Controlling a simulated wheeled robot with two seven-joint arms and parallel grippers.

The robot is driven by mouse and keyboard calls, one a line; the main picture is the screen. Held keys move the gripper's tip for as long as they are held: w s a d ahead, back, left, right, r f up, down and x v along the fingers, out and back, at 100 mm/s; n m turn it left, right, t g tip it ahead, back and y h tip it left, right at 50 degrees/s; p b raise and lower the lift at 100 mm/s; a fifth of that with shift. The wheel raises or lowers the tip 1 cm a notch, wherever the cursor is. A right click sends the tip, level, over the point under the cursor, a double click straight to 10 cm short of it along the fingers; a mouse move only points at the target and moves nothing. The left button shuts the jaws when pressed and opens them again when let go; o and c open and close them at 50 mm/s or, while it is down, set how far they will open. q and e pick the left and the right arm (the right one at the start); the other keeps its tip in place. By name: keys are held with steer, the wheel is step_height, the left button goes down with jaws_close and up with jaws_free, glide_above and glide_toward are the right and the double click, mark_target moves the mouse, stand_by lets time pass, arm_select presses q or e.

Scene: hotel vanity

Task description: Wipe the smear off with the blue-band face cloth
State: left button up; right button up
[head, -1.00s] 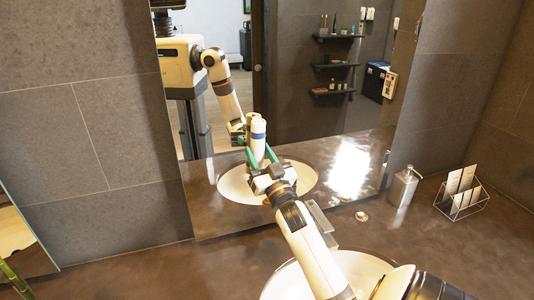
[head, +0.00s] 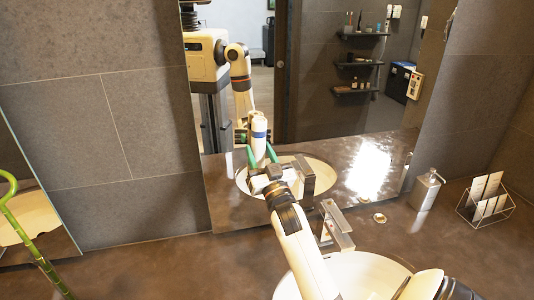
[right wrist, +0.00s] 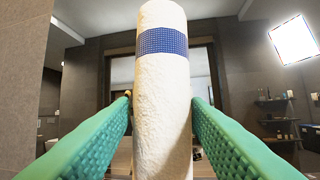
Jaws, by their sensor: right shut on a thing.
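The blue-band face cloth (head: 258,143) is a white roll with a blue band near its top. My right gripper (head: 262,160), with green fingers, is shut on it and holds it upright in front of the mirror (head: 345,160). In the right wrist view the cloth (right wrist: 162,110) stands between the two green fingers (right wrist: 160,125). I cannot tell whether the cloth touches the glass. I cannot make out the smear in these views. My left gripper is not in view.
Below the arm are a faucet (head: 335,225) and a white sink (head: 365,275). A soap dispenser (head: 426,189) and a wire card holder (head: 486,204) stand to the right. A green bamboo-like stalk (head: 35,250) rises at the left. The counter (head: 170,268) left of the sink is clear.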

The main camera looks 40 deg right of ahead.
steer(key=shift+s+a+p, duration=0.25)
steer(key=shift+s+p, duration=0.05)
steer(key=shift+s, duration=0.2)
steer(key=shift+s+a+p, duration=0.2)
steer(key=shift+s+a, duration=0.25)
steer(key=shift+s, duration=0.4)
steer(key=shift+s+a+p, duration=0.25)
steer(key=shift+s+a, duration=0.25)
steer(key=shift+s, duration=0.35)
steer(key=shift+s+a+p, duration=0.2)
steer(key=shift+s+a, duration=0.25)
steer(key=shift+s, duration=0.4)
steer(key=shift+w, duration=0.1)
